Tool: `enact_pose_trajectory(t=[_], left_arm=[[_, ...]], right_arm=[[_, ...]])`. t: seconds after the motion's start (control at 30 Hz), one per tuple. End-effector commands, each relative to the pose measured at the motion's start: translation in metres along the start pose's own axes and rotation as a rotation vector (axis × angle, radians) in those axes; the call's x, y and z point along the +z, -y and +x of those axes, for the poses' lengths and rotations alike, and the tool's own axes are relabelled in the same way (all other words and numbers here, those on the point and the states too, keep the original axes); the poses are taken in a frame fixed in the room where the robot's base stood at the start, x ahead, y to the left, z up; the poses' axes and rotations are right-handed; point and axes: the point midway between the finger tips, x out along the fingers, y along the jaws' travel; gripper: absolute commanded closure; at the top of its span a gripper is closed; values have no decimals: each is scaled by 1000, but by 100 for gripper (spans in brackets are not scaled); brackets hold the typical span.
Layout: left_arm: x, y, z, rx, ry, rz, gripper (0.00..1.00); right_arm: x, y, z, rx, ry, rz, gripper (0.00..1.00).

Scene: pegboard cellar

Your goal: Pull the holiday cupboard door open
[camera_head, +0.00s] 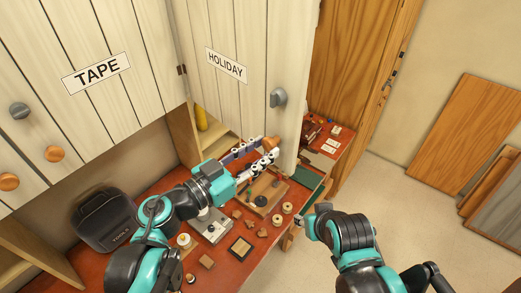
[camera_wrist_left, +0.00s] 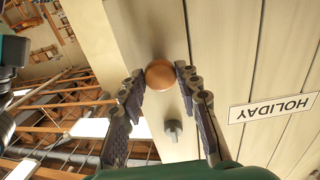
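The holiday cupboard door (camera_head: 235,40), pale planks with a HOLIDAY label, stands swung out at an angle to the TAPE door's front. It carries a grey knob (camera_head: 278,97) and, lower, a round wooden knob (camera_head: 271,143). My left gripper (camera_head: 256,152) is at the wooden knob. In the left wrist view the door (camera_wrist_left: 225,60) fills the right side, and the left gripper's fingertips (camera_wrist_left: 160,76) close on the wooden knob (camera_wrist_left: 160,73) from both sides.
The TAPE door (camera_head: 60,40) is shut at left. Below, the red bench (camera_head: 225,262) holds a black tool bag (camera_head: 105,218), a wooden tray (camera_head: 262,205) and small items. Boards (camera_head: 465,130) lean on the right wall. The floor (camera_head: 400,215) at right is clear.

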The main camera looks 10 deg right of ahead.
Motion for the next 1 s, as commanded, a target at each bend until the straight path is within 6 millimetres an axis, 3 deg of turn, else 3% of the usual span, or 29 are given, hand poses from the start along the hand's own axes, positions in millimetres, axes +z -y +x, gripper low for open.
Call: enact_pose_trajectory(t=[0.03, 0.1, 0.47, 1.0], left_arm=[[-2, 1, 0, -1, -3, -2, 59], [-2, 1, 0, -1, -2, -2, 45], [0, 1, -4, -2, 0, 0, 45], [0, 2, -98, -8, -1, -1, 45]], right_arm=[[0, 0, 0, 0, 0, 0, 60], [0, 0, 0, 0, 0, 0, 60], [0, 0, 0, 0, 0, 0, 60], [0, 0, 0, 0, 0, 0, 60]])
